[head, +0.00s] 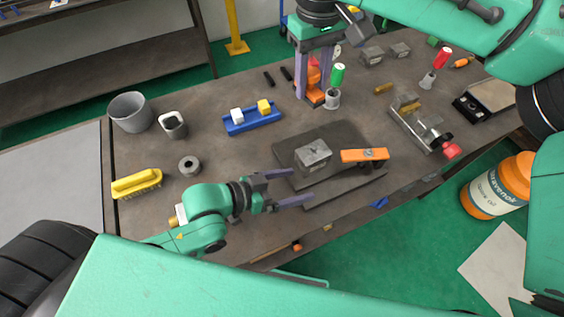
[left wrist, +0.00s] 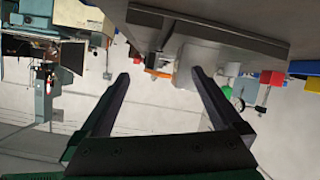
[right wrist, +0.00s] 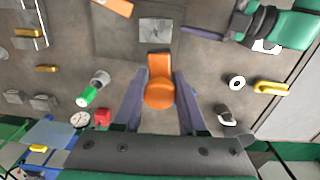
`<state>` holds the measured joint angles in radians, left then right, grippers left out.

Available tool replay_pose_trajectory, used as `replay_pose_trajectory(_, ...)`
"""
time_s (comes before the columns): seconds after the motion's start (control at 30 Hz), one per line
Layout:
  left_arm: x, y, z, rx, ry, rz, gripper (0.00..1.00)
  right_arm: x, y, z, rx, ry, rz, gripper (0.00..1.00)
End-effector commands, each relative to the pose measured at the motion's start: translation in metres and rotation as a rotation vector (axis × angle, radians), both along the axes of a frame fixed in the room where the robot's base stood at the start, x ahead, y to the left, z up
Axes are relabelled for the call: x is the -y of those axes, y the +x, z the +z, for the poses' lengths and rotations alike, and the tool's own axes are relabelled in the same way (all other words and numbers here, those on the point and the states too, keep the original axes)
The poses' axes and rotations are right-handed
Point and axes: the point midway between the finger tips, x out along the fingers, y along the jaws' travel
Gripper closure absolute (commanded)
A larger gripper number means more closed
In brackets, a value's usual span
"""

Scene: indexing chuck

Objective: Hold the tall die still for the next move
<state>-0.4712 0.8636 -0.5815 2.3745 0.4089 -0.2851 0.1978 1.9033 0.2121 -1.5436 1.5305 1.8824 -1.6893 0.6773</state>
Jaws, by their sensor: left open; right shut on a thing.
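My right gripper (head: 313,98) points down at the back middle of the bench, shut on an upright orange piece (head: 314,78). The right wrist view shows this orange piece (right wrist: 160,88) between the fingers, with a rounded near end and a flatter part beyond. I cannot tell for sure whether it is the tall die. A grey metal block (head: 313,153) sits on the dark plate (head: 300,137), beside an orange bar (head: 365,155). My left gripper (head: 302,187) is open and empty at the plate's front left, its fingers pointing toward the block side.
A blue tray (head: 253,124) with a white and a yellow cube lies behind. A yellow brush (head: 136,183), a grey ring (head: 189,165) and two cups stand left. A green-topped cylinder (head: 338,75) stands close to my right gripper. A metal vise (head: 425,130) is at right.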

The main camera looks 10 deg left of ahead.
Motion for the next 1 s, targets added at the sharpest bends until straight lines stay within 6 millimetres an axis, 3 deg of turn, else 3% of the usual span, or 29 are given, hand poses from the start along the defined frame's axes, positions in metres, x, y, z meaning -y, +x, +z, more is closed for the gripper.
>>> replay_pose_trajectory(0.1,-0.026,0.030,0.013,0.158,0.126,-0.022,0.00,0.000,0.000,0.000,0.000,0.000,0.000,1.00)
replay_pose_trajectory(0.23,-0.032,0.043,0.017,0.215,0.169,-0.028,0.00,0.000,0.000,0.000,0.000,0.000,0.000,1.00)
replay_pose_trajectory(0.6,0.013,0.080,-0.007,0.211,0.165,-0.027,0.00,0.000,0.000,0.000,0.000,0.000,0.000,1.00)
replay_pose_trajectory(0.9,0.019,0.084,-0.011,0.210,0.167,-0.030,0.00,0.000,0.000,0.000,0.000,0.000,0.000,1.00)
replay_pose_trajectory(0.93,0.019,0.084,-0.011,0.210,0.167,-0.030,0.04,0.000,0.000,0.000,0.000,0.000,0.000,1.00)
replay_pose_trajectory(1.0,0.019,0.084,-0.011,0.210,0.167,-0.030,0.31,0.000,0.000,0.000,0.000,0.000,0.000,1.00)
